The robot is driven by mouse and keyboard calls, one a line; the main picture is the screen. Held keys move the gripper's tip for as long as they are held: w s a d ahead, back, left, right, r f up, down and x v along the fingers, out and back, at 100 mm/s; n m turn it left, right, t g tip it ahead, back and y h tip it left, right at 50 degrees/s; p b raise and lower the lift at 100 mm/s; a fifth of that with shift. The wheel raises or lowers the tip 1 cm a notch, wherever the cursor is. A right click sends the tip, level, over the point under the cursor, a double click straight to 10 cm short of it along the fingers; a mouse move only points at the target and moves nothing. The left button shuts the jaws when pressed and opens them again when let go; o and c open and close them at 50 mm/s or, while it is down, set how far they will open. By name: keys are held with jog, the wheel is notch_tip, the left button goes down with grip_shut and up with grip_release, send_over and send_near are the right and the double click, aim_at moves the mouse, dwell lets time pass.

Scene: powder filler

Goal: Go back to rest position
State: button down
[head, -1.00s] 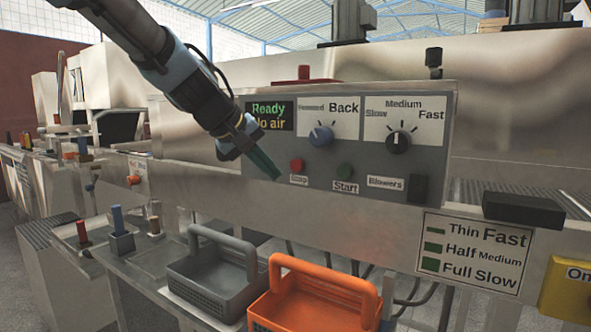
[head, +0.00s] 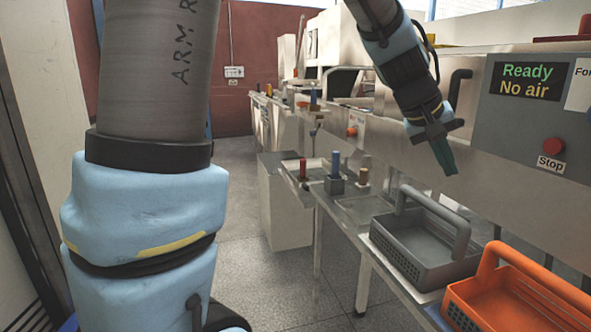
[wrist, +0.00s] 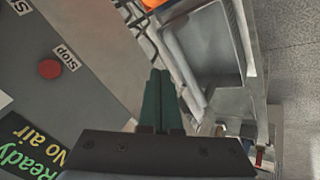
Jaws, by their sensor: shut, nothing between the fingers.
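My gripper (head: 446,160) hangs from my arm in the upper right of the head view, in front of the machine's steel front. Its dark green fingers are together and empty, pointing down and slightly right. It is left of the control panel (head: 510,120) and above the grey basket, touching neither. In the wrist view, the closed fingers of my gripper (wrist: 158,85) point up the picture. The red Stop button (wrist: 50,69) and the Ready / No air display (wrist: 35,150) lie to their left.
A grey basket (head: 428,240) and an orange basket (head: 520,300) stand on the steel shelf below. Small coloured-handled pieces sit on a ledge (head: 318,195) behind. Open floor (head: 240,190) lies left of the machine. A brick-red wall (head: 240,75) closes the background.

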jog(key=w+a+f+n+y, duration=0.15)
jog(key=a+f, duration=0.35)
jog(key=a, duration=0.7)
jog(key=w+a+f+n+y, duration=0.1)
jog(key=w+a+f+y, duration=0.15)
jog(key=a+f, duration=0.6)
jog(key=s+a+f+y, duration=0.1)
jog(key=s+a, duration=0.2)
jog(key=a, duration=0.5)
jog(key=s+a+f+y, duration=0.1)
jog(key=s+a+y, duration=0.1)
jog(key=a, duration=0.7)
jog(key=shift+s+a+f, duration=0.2)
jog(key=shift+s+f, duration=0.05)
jog(key=shift+s, duration=0.25)
jog(key=shift+n, duration=0.25)
